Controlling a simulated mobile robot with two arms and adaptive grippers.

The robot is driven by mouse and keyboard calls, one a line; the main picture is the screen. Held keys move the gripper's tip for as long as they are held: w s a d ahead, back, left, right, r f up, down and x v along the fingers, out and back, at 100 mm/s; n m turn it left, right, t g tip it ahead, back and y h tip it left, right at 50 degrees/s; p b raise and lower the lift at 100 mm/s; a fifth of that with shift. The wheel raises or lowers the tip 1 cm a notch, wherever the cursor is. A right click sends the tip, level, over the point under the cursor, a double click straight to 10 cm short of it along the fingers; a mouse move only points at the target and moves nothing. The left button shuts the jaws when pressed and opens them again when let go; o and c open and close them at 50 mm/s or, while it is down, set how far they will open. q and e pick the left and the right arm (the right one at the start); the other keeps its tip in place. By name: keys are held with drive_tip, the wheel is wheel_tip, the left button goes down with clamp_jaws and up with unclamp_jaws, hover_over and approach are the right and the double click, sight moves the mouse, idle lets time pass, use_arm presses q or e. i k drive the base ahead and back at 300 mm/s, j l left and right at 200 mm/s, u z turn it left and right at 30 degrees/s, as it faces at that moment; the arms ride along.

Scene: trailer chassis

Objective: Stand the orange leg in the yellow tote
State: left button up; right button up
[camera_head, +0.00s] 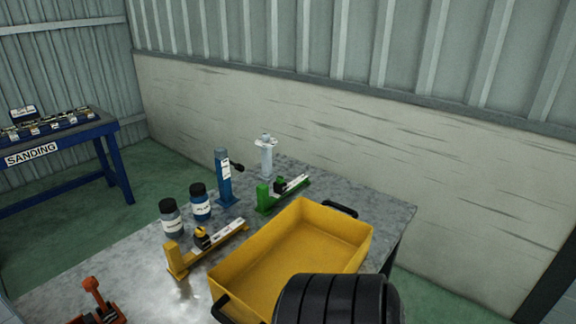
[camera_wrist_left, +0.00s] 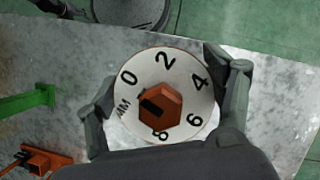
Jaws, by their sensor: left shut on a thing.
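The orange leg (camera_head: 98,304) is at the lower left corner of the metal table in the head view, partly cut off by the frame edge. An orange piece with a square opening also shows at the lower left of the left wrist view (camera_wrist_left: 42,162). The yellow tote (camera_head: 363,247) stands on the table; the part of its floor in view looks empty. In the left wrist view my left gripper (camera_wrist_left: 165,108) is shut on a round white dial (camera_wrist_left: 158,67) with numbers and an orange hexagonal centre. What lies beneath the dial is hidden. My right gripper is not in view.
A yellow leg (camera_head: 212,247) and a green leg (camera_head: 283,191) lie beside the tote. A blue post (camera_head: 223,178), a pale post (camera_head: 266,157) and two jars (camera_head: 171,218) stand behind. A black ribbed thing (camera_head: 335,300) covers the tote's near side.

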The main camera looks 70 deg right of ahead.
sight(276, 299)
drive_tip(key=k+j+z, duration=0.15)
drive_tip(key=z, duration=0.25)
drive_tip(key=k+j+z, duration=0.15)
drive_tip(key=z, duration=1.95)
